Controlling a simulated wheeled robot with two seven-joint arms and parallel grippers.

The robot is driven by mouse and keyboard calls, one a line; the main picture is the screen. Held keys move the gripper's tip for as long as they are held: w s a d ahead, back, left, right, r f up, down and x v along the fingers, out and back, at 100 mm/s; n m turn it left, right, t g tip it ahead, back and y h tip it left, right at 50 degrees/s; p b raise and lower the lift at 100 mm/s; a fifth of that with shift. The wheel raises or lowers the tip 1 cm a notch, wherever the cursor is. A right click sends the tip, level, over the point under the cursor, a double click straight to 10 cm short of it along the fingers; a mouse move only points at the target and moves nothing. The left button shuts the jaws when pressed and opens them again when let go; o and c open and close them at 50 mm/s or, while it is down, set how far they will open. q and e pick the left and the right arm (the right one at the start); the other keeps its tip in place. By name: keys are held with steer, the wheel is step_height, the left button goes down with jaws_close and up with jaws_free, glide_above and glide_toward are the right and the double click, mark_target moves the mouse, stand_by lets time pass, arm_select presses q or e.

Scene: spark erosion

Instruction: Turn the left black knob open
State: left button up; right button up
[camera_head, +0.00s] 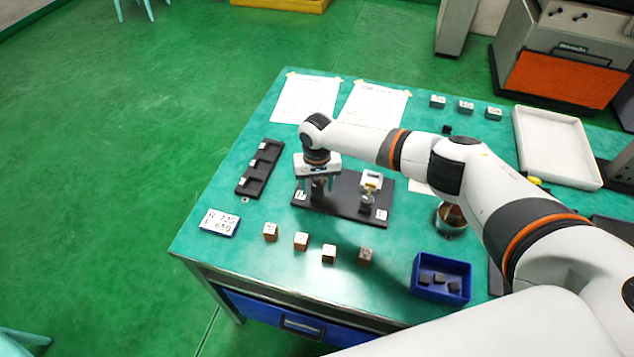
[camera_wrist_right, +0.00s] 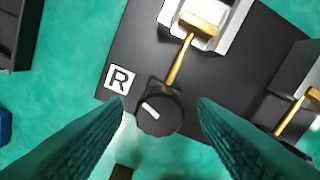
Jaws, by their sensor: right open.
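The left black knob (camera_wrist_right: 158,113) shows in the wrist view, round with a short slanted white mark on top. A brass lever or rod (camera_wrist_right: 179,62) rises from it towards a white and brass fitting (camera_wrist_right: 202,20). The knob sits on a black base plate (camera_head: 341,203) beside a white label with "R" (camera_wrist_right: 119,79). My right gripper (camera_head: 317,186) is open and points down over the left end of the plate. Its two dark green fingers flank the knob with gaps on both sides. In the head view the gripper mostly hides this knob. My left gripper is out of view.
The second fitting (camera_head: 372,182) stands on the plate's right half. A black slotted tray (camera_head: 257,178) lies left, several small wooden cubes (camera_head: 301,241) in front, a blue bin (camera_head: 428,290) front right, and papers (camera_head: 305,101) behind. My right arm crosses the table's right side.

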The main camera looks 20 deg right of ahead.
steer(key=shift+c, duration=0.3)
steer(key=c, duration=0.9)
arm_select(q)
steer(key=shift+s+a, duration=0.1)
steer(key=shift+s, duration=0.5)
arm_select(e)
steer(key=shift+n, duration=0.3)
steer(key=n, duration=1)
steer(key=shift+n+b, duration=0.3)
steer(key=n, duration=0.5)
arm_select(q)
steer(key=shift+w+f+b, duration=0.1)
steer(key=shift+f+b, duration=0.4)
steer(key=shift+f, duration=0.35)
arm_select(e)
steer(key=n, duration=0.5)
steer(key=shift+n, duration=0.3)
